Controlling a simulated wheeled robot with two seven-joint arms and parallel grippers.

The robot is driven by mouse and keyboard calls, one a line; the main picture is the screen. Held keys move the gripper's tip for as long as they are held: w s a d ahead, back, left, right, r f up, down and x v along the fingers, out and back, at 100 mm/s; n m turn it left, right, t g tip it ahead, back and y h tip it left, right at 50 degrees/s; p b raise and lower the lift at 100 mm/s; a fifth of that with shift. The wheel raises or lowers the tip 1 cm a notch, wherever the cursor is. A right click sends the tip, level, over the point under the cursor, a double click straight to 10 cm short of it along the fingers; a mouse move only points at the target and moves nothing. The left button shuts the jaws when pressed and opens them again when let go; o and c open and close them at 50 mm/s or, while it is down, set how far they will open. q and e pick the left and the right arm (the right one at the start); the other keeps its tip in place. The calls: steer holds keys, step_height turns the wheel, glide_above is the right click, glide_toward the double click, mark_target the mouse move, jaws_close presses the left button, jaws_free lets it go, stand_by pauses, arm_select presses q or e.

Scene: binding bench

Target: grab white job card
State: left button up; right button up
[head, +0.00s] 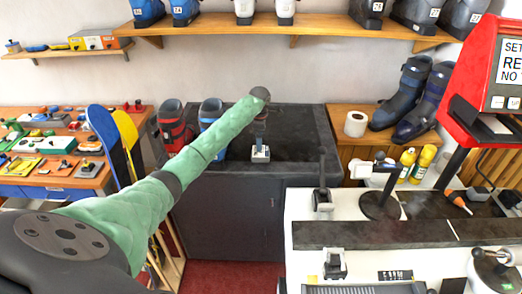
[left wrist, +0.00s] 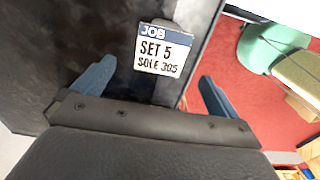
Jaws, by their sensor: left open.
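The white job card (left wrist: 160,50) has a blue "JOB" header and reads "SET 5, SOLE 305". In the left wrist view it lies against a dark surface, near that surface's edge. My left gripper (left wrist: 155,74) is open, its two blue fingers spread wide. In the head view my green left arm reaches over the dark bench (head: 225,182). A small pale shape (head: 260,154) shows below its wrist, too small to identify. My right gripper is not in view.
Red and blue ski boots (head: 172,122) stand on the dark bench's left side. Skis (head: 103,140) lean left of it. A white workbench (head: 305,212) with fittings and a red-framed screen (head: 480,75) is to the right. Red carpet (head: 218,275) covers the floor.

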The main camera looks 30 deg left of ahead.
arm_select(q)
steer(key=shift+d+f+p, duration=0.15)
steer(key=shift+f+p, duration=0.6)
steer(key=shift+f, duration=0.05)
steer(key=shift+d+f+p, duration=0.1)
steer(key=shift+f+p, duration=0.65)
steer(key=shift+f, duration=1)
steer(key=shift+w, duration=0.1)
steer(key=shift+f, duration=0.15)
steer(key=c, duration=1.1)
